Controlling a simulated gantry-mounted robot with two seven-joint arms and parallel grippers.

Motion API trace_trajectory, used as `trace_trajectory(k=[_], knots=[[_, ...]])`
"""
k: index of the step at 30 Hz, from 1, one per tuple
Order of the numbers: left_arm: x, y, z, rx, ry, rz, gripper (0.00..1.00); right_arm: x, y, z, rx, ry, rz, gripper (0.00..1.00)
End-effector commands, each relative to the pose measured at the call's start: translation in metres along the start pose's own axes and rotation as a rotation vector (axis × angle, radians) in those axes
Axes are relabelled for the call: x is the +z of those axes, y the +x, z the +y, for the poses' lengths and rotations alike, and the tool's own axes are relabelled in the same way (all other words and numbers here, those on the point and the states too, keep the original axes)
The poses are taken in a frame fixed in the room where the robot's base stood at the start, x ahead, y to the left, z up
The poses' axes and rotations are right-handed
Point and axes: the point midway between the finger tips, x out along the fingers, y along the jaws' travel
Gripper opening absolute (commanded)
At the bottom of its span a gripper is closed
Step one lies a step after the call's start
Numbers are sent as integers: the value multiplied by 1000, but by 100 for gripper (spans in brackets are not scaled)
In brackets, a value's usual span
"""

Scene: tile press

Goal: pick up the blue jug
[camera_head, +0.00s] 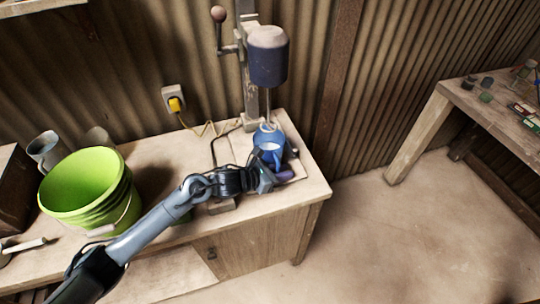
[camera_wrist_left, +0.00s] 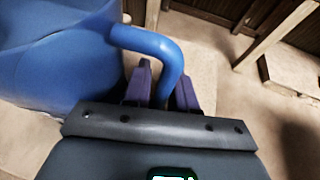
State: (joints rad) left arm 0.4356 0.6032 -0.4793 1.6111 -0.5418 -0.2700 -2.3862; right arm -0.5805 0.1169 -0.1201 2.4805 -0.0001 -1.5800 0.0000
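The blue jug (camera_head: 262,137) stands upright on the workbench under a drill press, with something pale showing inside it. In the left wrist view the blue jug (camera_wrist_left: 50,65) fills the left side, and its handle curves over to the right. My left gripper (camera_head: 284,174) is at the jug's front right side. In the wrist view the purple fingers of my left gripper (camera_wrist_left: 164,88) are close together, one on each side of the handle, which fills the gap between them. My right gripper is not in view.
The drill press (camera_head: 268,60) hangs directly above the jug. A green bucket (camera_head: 85,190) and a grey mug (camera_head: 43,148) stand on the workbench (camera_head: 170,150) to the left. Open floor (camera_head: 400,230) lies to the right, before another table (camera_head: 480,105).

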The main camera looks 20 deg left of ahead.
Motion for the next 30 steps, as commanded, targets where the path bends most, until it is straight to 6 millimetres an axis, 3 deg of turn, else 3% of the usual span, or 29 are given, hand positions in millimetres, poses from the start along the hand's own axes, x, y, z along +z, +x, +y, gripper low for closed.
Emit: trace_trajectory(k=[4,9,10,30], knots=[[0,0,0,0,0,0,26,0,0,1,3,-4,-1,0],[0,0,0,0,0,0,1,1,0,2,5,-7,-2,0],[0,0,0,0,0,0,0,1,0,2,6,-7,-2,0],[4,-1,0,0,2,-4,0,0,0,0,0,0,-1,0]])
